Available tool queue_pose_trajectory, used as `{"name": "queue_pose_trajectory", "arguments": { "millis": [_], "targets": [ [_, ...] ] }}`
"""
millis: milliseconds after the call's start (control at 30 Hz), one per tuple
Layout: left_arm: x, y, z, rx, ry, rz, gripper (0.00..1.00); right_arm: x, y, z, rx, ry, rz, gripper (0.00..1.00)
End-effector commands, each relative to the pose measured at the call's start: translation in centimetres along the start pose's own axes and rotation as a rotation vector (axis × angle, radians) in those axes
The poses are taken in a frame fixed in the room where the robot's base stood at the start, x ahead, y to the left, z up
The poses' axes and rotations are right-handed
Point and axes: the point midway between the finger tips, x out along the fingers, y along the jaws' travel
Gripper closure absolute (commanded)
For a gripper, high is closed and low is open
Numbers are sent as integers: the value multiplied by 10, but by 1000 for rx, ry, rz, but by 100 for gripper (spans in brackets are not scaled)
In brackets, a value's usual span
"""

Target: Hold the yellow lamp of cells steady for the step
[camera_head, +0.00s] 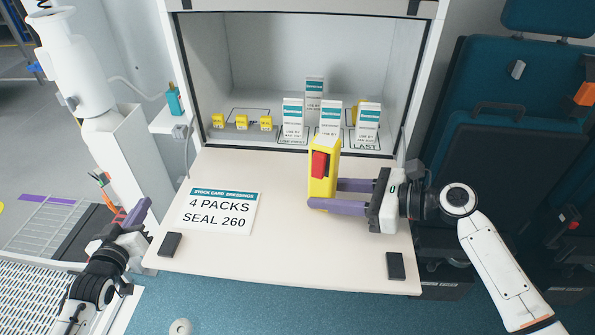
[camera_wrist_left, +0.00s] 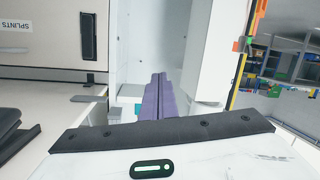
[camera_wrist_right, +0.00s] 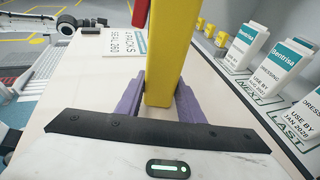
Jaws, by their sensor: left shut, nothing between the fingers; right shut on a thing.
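The yellow lamp (camera_head: 324,188) is a tall yellow body with a red part on its side. It stands upright over the pale fold-down shelf (camera_head: 290,239), in front of the cabinet opening; I cannot tell whether its base touches the shelf. My right gripper (camera_head: 338,195) is shut on it low down, with a purple finger on each side. In the right wrist view the lamp (camera_wrist_right: 166,60) rises between the fingers, its top out of the picture. My left gripper (camera_head: 138,214) is shut and empty beside the shelf's left edge. In the left wrist view its purple fingers (camera_wrist_left: 158,98) lie together.
White dressing packs (camera_head: 292,118) stand in the cabinet behind the lamp. Small yellow blocks (camera_head: 242,122) sit at the cabinet's left. A card reading "4 packs seal 260" (camera_head: 217,209) lies on the shelf. Dark pads (camera_head: 170,245) sit at the shelf's front corners. The shelf's front middle is clear.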

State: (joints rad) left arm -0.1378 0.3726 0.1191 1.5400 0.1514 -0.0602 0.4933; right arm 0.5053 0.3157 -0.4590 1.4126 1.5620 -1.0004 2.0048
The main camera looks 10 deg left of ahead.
Motion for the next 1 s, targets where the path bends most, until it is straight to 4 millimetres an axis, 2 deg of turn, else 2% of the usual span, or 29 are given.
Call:
{"name": "queue_pose_trajectory", "arguments": {
  "millis": [33,67,100,133,167,200,233,333,400,500,600,700,800,1000],
  "targets": [
    [19,-2,-46,14,108,23,100,0,0,0,0,0,0,78],
    [26,2,-72,36,173,48,100,0,0,0,0,0,0,78],
    [34,15,-105,82,263,97,100,0,0,0,0,0,0,78],
    [36,28,-126,126,325,139,100,0,0,0,0,0,0,78],
    [37,43,-146,176,385,185,100,0,0,0,0,0,0,78],
    [36,67,-166,251,459,251,100,0,0,0,0,0,0,78],
    [33,86,-180,310,514,303,100,0,0,0,0,0,0,78],
    [13,155,-208,519,686,498,100,0,0,0,0,0,0,78],
    [-8,201,-213,667,797,646,100,0,0,0,0,0,0,78],
    [-44,255,-202,871,939,871,100,0,0,0,0,0,0,78],
    [-79,288,-178,1046,1049,1093,100,0,0,0,0,0,0,78],
    [-107,302,-151,1181,1121,1290,100,0,0,0,0,0,0,78],
    [-126,303,-130,1271,1162,1443,100,0,0,0,0,0,0,78],
    [-143,297,-109,1342,1188,1587,100,0,0,0,0,0,0,78]
  ]
}}
